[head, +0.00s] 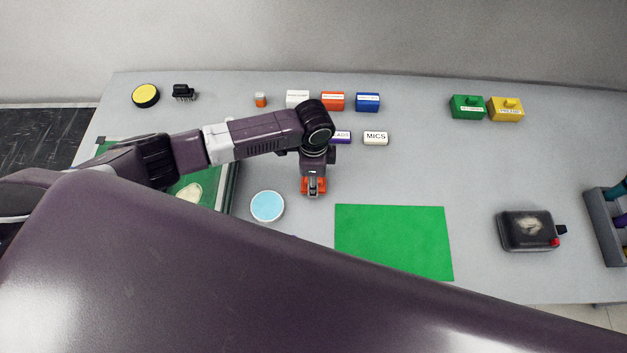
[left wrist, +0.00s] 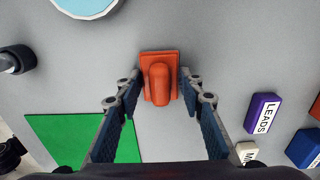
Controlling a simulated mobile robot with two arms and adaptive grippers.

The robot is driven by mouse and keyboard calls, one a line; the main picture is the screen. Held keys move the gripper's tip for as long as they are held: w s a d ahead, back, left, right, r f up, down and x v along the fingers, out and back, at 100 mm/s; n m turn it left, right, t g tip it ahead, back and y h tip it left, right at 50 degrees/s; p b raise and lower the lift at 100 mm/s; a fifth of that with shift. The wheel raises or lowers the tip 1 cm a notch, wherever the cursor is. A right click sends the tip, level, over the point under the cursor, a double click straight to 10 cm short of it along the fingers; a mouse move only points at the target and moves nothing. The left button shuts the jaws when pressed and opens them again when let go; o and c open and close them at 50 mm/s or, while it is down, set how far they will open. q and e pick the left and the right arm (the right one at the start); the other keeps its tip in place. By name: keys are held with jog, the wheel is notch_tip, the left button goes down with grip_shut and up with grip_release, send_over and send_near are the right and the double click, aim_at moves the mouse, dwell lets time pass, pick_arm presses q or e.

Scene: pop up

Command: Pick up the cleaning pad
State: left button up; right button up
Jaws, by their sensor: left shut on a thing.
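The cleaning pad (left wrist: 160,60) appears to be the orange block with a raised rounded handle, seen in the left wrist view between the fingertips. In the head view the orange pad (head: 321,188) shows below my left gripper (head: 313,193), partly hidden by it. My left gripper, also in the left wrist view (left wrist: 160,82), points down and is shut on the orange pad. Whether the pad touches the table or is slightly raised cannot be told. My right gripper is not in view.
A green mat (head: 395,240) lies right of the gripper and a light-blue round dish (head: 267,206) to its left. Labelled blocks, including MICS (head: 376,138), stand behind. A dark case (head: 526,231) and a rack (head: 603,228) are at right. Bare table lies between.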

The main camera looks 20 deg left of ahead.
pick_arm(q)
notch_tip(320, 180, up, 20)
jog(key=b, duration=0.2)
jog(key=o, duration=0.4)
jog(key=c, duration=0.4)
